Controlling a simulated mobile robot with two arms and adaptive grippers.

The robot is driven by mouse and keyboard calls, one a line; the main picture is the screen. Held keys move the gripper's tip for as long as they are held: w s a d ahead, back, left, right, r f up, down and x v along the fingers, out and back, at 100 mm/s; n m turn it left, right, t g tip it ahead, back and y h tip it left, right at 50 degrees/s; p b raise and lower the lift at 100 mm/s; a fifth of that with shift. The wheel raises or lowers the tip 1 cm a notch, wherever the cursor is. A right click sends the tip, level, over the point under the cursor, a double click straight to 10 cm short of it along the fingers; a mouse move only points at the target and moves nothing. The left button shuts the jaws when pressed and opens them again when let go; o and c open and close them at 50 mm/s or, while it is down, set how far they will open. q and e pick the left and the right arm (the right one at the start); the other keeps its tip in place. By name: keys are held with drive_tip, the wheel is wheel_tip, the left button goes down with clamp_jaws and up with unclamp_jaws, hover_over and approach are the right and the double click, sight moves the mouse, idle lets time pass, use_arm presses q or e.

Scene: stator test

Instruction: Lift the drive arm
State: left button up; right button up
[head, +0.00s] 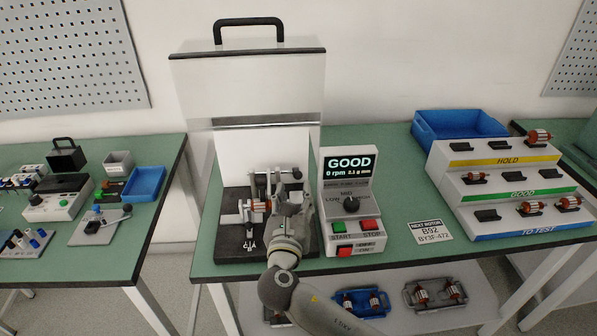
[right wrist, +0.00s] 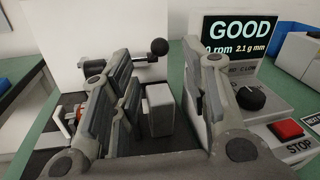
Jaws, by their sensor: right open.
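The test machine has a dark base (head: 229,240) under a raised clear cover. A rotor with a copper-red middle (head: 262,206) lies across its supports. The drive arm, a bar with a black ball knob (head: 297,174), is at the back of the machine; its knob also shows in the right wrist view (right wrist: 158,47). My right gripper (head: 292,190) is open over the right side of the machine and partly hides it. In the right wrist view its fingers (right wrist: 165,75) are spread, with the knob beyond them and apart from them. My left gripper is out of view.
The control box (head: 366,237) stands close right of my gripper; its screen (head: 350,166) reads GOOD, 0 rpm, 2.1 g mm. A stepped rack (head: 450,190) with several rotors and a blue bin (head: 418,129) are at right. A clear cover (head: 247,85) stands above the machine.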

sight(298, 177)
drive_tip(key=w, duration=0.3)
drive_tip(key=shift+w+d+r, duration=0.1)
drive_tip(key=shift+w+d, duration=0.15)
drive_tip(key=shift+d, duration=0.1)
drive_tip(key=w, duration=0.2)
drive_tip(key=shift+w+d, duration=0.25)
drive_tip(key=shift+w, duration=0.15)
drive_tip(key=shift+w+d, duration=0.1)
drive_tip(key=shift+w, duration=0.55)
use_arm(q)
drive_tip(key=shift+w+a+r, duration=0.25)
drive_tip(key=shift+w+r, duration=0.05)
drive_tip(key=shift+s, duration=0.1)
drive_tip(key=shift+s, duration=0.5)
use_arm(e)
clamp_jaws()
drive_tip(key=shift+d, duration=0.1)
